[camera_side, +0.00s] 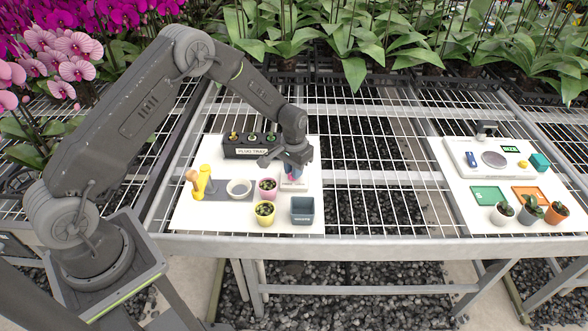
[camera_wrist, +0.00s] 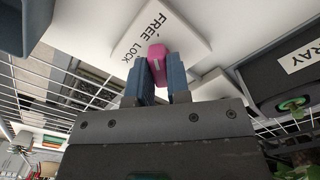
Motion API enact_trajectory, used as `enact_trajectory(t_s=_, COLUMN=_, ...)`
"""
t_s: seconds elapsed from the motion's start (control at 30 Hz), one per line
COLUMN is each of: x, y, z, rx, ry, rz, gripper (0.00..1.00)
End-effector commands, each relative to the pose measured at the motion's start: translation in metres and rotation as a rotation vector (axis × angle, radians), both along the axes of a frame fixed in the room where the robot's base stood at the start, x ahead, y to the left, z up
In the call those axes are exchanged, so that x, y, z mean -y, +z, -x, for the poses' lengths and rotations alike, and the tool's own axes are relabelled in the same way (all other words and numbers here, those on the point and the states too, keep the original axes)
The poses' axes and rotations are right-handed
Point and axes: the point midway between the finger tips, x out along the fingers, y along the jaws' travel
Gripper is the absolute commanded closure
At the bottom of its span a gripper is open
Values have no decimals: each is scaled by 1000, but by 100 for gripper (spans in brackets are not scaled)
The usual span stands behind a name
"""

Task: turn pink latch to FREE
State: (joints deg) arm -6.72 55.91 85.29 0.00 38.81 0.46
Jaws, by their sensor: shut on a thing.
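The pink latch (camera_wrist: 156,52) stands on a white block (camera_wrist: 188,28) printed with the words FREE and LOCK. My gripper (camera_wrist: 158,68) is shut on the latch, with one blue finger on each side of it. In the side view my gripper (camera_side: 292,171) reaches down over the white block (camera_side: 294,186), and only a little pink shows between the fingers. The fingers hide part of the latch, and I cannot tell which word it points to.
A black plug tray (camera_side: 250,147) stands behind and left of the block. A grey-blue bin (camera_side: 303,211), pink pot (camera_side: 267,189), yellow pot (camera_side: 264,214), white bowl (camera_side: 239,189) and yellow tool (camera_side: 203,182) stand nearby. The white board (camera_side: 190,215) has bare room at front left.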

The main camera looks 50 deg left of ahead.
Motion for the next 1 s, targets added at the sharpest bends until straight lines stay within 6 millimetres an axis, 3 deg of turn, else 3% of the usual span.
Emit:
enact_trajectory(t_s=0.3, x=0, y=0, z=0, rx=0, ry=-107, rz=0, gripper=100)
enact_trajectory(t_s=0.8, x=0, y=1, z=0, rx=1, ry=-128, rz=0, gripper=100)
enact_trajectory(t_s=0.83, x=0, y=0, z=0, rx=1, ry=-128, rz=-1, gripper=82)
enact_trajectory(t_s=1.0, x=0, y=0, z=0, rx=1, ry=-127, rz=0, gripper=66)
